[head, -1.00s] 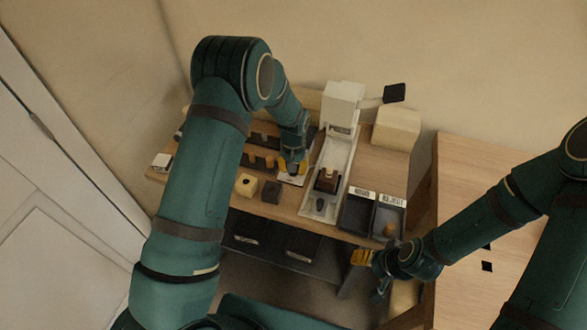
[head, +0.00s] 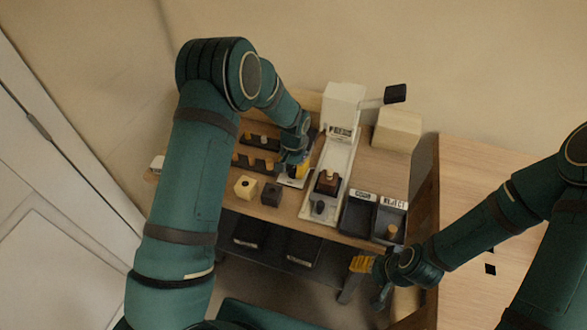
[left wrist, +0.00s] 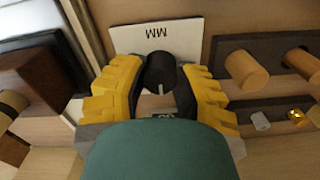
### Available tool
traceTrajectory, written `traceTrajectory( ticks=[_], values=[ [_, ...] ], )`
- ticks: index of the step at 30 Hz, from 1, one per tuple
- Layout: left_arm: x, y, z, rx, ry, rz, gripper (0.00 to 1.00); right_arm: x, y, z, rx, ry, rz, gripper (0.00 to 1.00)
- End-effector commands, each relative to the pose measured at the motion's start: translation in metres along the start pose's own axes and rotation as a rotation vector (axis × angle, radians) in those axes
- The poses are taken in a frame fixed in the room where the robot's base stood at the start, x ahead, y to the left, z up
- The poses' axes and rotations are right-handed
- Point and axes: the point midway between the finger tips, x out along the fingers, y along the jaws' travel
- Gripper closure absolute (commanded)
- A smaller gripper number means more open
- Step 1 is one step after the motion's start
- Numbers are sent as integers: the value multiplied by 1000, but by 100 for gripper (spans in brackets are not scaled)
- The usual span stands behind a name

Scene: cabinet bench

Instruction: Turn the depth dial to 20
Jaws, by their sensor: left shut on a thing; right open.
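The depth dial (left wrist: 161,70) is a round black knob with a pale pointer line, on a white plate (left wrist: 150,40) lettered MM, which appears upside down in the left wrist view. My left gripper (left wrist: 160,88) has its yellow fingers on both sides of the knob and is shut on it. A small label below the knob is partly hidden by my gripper, and I cannot read its number. In the head view my left gripper (head: 297,168) covers the dial; the plate's edge (head: 291,183) shows below it. My right gripper (head: 370,276) is open and empty, in front of the bench.
A white press (head: 335,150) with a dark block (head: 327,182) stands right of the dial. Two black trays (head: 357,215) (head: 390,222) sit beyond it.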

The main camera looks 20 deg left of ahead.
Motion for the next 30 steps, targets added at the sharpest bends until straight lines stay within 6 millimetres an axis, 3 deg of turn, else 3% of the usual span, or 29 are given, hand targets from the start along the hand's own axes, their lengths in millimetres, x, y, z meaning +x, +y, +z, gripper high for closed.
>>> traceTrajectory(
  ticks=[5, 6, 8, 20, 30],
  values=[
    [0, 0, 0, -1, -1, 0, 100, 0, 0, 0, 0, 0, 0, 37],
    [0, 0, 0, -1, -1, 0, 54, 0, 0, 0, 0, 0, 0, 37],
    [0, 0, 0, -2, -1, 0, 37, 0, 0, 0, 0, 0, 0, 37],
    [-6, 0, 0, -2, 1, 0, 37, 0, 0, 0, 0, 1, 0, 37],
    [-66, 0, 0, -2, 3, 0, 37, 0, 0, 0, 0, 1, 0, 37]
  ],
)
